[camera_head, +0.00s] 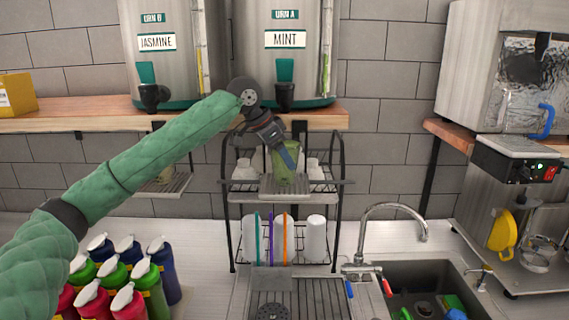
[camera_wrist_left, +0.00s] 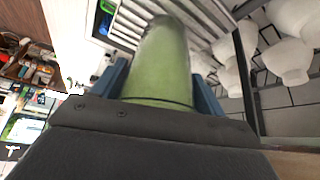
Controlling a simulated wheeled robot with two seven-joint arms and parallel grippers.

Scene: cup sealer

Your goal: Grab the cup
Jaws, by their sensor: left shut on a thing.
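The cup (camera_head: 284,165) is translucent with green contents. In the head view it is just above the drip tray on the rack's top shelf, under the MINT urn. My left gripper (camera_head: 289,157) is shut on it, with a blue finger across its side. In the left wrist view the green cup (camera_wrist_left: 160,65) sits between the two blue fingers of my left gripper (camera_wrist_left: 162,88). I cannot tell whether the cup's base touches the tray. My right gripper is not in view.
The MINT urn (camera_head: 285,62) and JASMINE urn (camera_head: 160,60) stand on a wooden shelf above. The rack (camera_head: 335,215) holds white cups and straws. A sink (camera_head: 425,285) with a faucet (camera_head: 395,208) is at right. Several bottles (camera_head: 128,300) stand at lower left.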

